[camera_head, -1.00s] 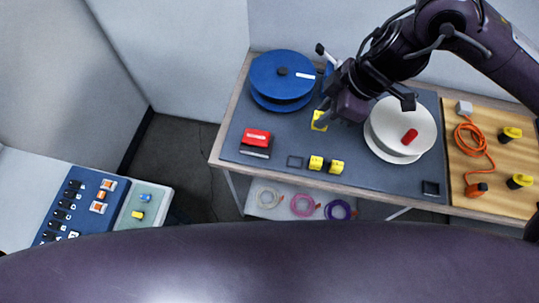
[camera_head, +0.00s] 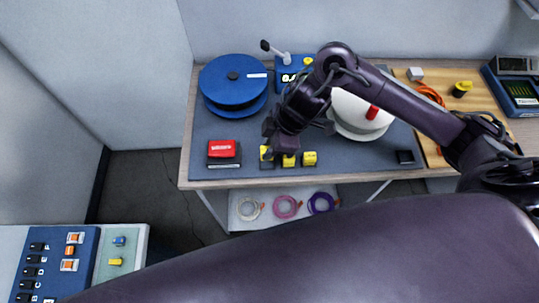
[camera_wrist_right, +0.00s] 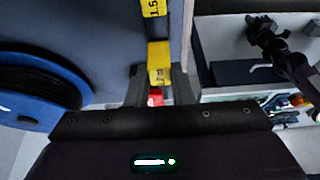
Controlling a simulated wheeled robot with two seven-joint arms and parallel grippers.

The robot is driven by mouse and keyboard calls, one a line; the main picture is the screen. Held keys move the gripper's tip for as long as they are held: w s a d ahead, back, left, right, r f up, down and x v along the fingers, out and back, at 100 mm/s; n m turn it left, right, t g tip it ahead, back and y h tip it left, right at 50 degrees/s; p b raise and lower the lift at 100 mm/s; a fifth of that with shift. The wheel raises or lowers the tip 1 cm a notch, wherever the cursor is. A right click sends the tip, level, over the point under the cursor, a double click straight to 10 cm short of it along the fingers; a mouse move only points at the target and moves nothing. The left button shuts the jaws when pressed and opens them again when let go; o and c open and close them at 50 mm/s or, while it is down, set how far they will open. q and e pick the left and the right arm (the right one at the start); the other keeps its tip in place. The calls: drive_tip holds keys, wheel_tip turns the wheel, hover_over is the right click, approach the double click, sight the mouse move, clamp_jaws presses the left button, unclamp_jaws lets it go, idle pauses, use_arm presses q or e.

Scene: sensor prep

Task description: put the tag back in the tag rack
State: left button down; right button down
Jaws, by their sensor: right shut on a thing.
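My right gripper (camera_head: 275,143) is low over the near part of the grey mat, shut on a yellow tag (camera_head: 266,153). In the right wrist view, the tag (camera_wrist_right: 158,62) sits between the two fingers. The tag is at the left end of the tag rack's row, at the dark frame; how deep it sits cannot be told. Two other yellow tags, a middle one (camera_head: 289,161) and a right one (camera_head: 309,158), stand to its right. The nearer one reads "1.5" (camera_wrist_right: 153,8) in the wrist view. A dark arm (camera_wrist_right: 285,50), apparently my left, shows there; its jaws are unclear.
A red and black block (camera_head: 223,152) lies left of the tags. A white spool (camera_head: 350,125) is partly behind my arm. The table's front edge is close.

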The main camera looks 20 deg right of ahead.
wheel_tip(320, 180, down, 4)
drive_tip(key=shift+f, duration=0.1)
idle(0.4)
drive_tip(key=shift+f, duration=0.15)
drive_tip(key=c, duration=1.3)
unclamp_jaws()
drive_tip(key=shift+o, duration=0.2)
drive_tip(key=v, duration=1.2)
